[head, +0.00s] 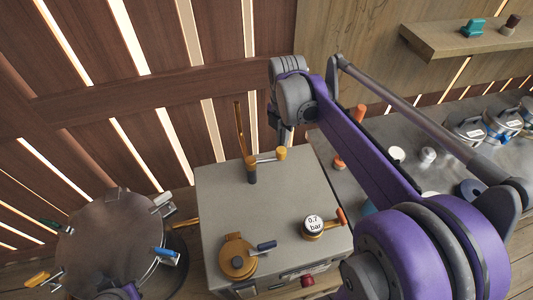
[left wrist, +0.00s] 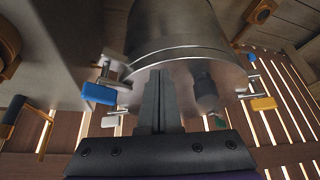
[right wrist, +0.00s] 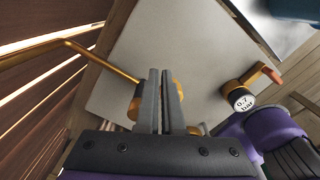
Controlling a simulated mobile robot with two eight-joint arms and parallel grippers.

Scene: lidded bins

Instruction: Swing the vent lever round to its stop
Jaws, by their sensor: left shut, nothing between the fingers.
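On the grey box (head: 215,200), a dark post (head: 251,170) carries a short arm with a yellow-orange knob (head: 281,153), and a brass rod (head: 239,125) rises beside it. No label shows which is the vent lever. My right gripper (right wrist: 161,72) looks open by a narrow gap, above the box; its fingers partly hide a brass-coloured part. My left gripper (left wrist: 158,75) is shut and empty by the metal drum (left wrist: 185,50).
The round drum lid (head: 112,240) has blue (head: 165,253), yellow (head: 37,279) and green (head: 52,224) clamp handles. A metal counter (head: 385,180) holds several small parts and lidded pots on the right. A shelf (head: 455,42) hangs above it. A slatted wall stands behind the box.

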